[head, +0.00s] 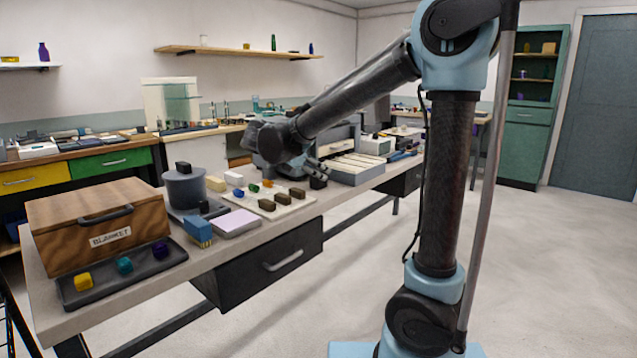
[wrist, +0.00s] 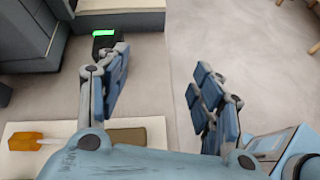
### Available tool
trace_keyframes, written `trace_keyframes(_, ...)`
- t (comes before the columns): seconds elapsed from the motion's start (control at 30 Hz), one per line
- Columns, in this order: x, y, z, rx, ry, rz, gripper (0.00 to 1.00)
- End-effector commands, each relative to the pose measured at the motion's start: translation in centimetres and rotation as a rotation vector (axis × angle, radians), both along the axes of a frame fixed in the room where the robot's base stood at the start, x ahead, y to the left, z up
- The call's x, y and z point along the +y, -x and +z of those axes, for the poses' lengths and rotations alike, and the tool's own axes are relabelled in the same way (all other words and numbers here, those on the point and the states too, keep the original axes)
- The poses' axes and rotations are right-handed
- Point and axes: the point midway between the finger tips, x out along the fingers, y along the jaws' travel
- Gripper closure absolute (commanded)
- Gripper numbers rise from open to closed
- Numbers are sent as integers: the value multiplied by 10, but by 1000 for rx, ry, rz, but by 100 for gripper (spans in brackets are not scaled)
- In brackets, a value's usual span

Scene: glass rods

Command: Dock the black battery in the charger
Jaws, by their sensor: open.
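My gripper (head: 312,166) is open above the table, past the right end of the pale board. A small black block (head: 318,183) sits on the table just below the gripper. In the wrist view a black block with a bright green strip on top (wrist: 100,45) shows beyond the left finger, partly hidden by it. I cannot tell whether this is the battery, the charger or both together. Nothing is in the gripper.
The pale board (head: 237,196) carries several dark and coloured pieces. A grey cylinder (head: 184,190), a wooden box marked BLANKET (head: 75,220) and a dark tray (head: 105,287) with three coloured cubes stand left. A grey case (head: 357,176) lies beyond the black block. Floor is clear right of the table.

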Motion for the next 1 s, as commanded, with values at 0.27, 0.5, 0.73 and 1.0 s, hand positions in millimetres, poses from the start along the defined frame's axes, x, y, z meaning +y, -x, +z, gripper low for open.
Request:
trace_keyframes(0.27,81,-3,11,0,196,159,40)
trace_keyframes(0.5,83,-14,6,0,230,177,40)
trace_keyframes(0.73,59,-43,-9,0,228,175,40)
trace_keyframes(1.0,33,-76,-27,0,227,176,40)
